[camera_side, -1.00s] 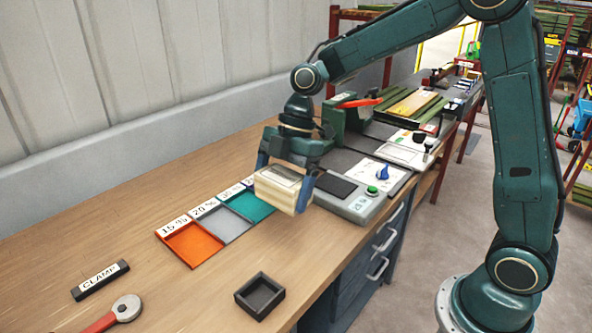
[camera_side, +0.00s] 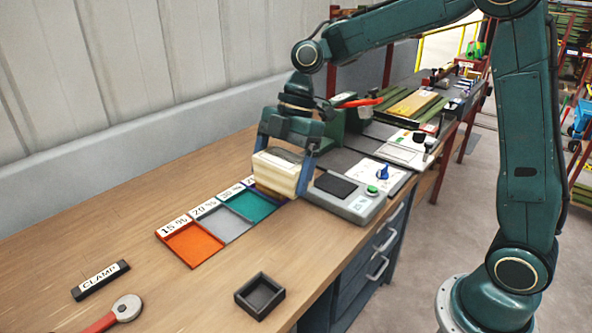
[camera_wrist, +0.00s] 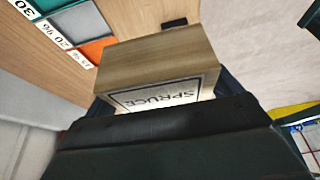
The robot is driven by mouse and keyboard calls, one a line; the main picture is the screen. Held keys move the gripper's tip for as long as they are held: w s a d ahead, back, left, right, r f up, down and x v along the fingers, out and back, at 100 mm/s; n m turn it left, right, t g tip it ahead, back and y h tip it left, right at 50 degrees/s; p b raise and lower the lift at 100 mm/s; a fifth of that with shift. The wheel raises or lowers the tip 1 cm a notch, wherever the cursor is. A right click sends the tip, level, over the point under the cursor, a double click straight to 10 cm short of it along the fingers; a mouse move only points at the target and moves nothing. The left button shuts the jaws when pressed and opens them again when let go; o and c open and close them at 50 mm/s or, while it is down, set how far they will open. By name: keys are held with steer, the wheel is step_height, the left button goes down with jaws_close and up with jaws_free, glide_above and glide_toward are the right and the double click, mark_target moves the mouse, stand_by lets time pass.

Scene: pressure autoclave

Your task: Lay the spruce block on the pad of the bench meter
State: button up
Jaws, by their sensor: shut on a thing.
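My gripper (camera_side: 282,165) is shut on the spruce block (camera_side: 276,174), a pale wooden block. It holds the block above the bench, left of the bench meter (camera_side: 357,208) and over the far end of the coloured trays. In the wrist view the block (camera_wrist: 160,66) fills the middle, with its SPRUCE label facing the camera upside down and partly covered by my gripper. The meter's dark pad (camera_side: 336,186) is bare, with a green button (camera_side: 372,190) to its right. The block is apart from the pad.
Orange (camera_side: 192,244), grey (camera_side: 223,225) and teal (camera_side: 249,204) trays with percentage labels lie left of the meter. A small dark open box (camera_side: 260,296), a CLAMP sign (camera_side: 101,280) and a red-handled tool (camera_side: 117,313) lie nearer. A panel with a blue knob (camera_side: 384,174) stands behind the meter.

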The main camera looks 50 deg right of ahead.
steer(key=w+d+r+m+t, duration=0.2)
steer(key=w+d+m, duration=0.2)
steer(key=d, duration=0.8)
step_height(320, 180, up, 2)
steer(key=r+m+t+h, duration=0.1)
steer(key=m, duration=0.4)
glide_above(326, 185)
steer(key=s+d, duration=0.1)
step_height(326, 185, down, 16)
steer(key=shift+d+f, duration=0.15)
steer(key=shift+f, duration=2.1)
steer(key=shift+f, duration=0.15)
steer(key=o, duration=0.8)
